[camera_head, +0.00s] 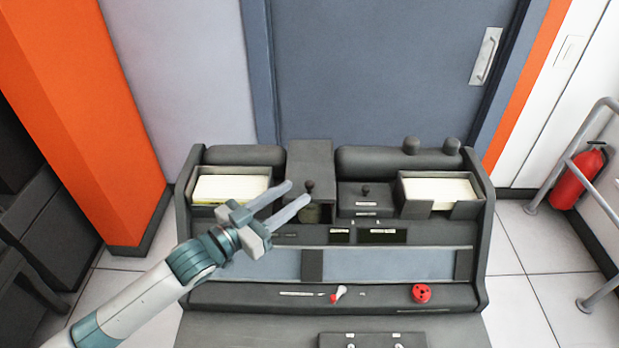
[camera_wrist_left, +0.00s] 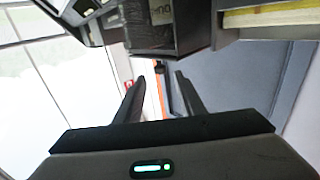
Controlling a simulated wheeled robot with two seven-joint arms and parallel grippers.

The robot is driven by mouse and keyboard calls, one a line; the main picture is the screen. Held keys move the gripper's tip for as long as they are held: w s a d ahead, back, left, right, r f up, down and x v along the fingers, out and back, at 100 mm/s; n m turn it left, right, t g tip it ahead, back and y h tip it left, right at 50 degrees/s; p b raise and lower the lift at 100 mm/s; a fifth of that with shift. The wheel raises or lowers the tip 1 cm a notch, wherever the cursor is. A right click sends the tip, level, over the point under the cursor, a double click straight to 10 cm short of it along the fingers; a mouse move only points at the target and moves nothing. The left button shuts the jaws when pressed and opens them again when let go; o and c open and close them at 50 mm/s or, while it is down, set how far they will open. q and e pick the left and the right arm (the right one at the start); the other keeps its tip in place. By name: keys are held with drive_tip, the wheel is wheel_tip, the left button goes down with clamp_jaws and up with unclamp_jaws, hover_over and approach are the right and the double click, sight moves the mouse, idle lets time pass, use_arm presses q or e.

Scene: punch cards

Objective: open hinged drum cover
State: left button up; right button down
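The drum housing, a dark grey box (camera_head: 310,158), stands at the top middle of the punch machine, between the two card trays. A small dark knob (camera_head: 309,187) shows at its front, with a greenish-grey rounded part (camera_head: 311,213) below it. I cannot tell for sure whether the cover is shut. My left gripper (camera_head: 299,194) is open, with its fingertips in front of the housing near the knob; contact is unclear. In the left wrist view, the open fingers (camera_wrist_left: 160,88) have nothing between them, and a dark box with a label (camera_wrist_left: 150,38) is at the top.
Card trays stand left (camera_head: 199,207) and right (camera_head: 414,209) on the machine (camera_head: 487,240). A smaller knobbed box (camera_head: 364,199) is right of the housing. A red knob (camera_head: 421,293) and a small red-and-white lever (camera_head: 339,292) are on the front panel. A fire extinguisher (camera_head: 577,178) stands far right.

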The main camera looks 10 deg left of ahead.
sight(306, 185)
use_arm(q)
drive_tip(key=p+x, duration=0.1)
drive_tip(key=x, duration=0.4)
drive_tip(key=shift+w+d+r, duration=0.1)
drive_tip(key=shift+w+d+p, duration=0.3)
drive_tip(key=shift+w, duration=0.15)
clamp_jaws()
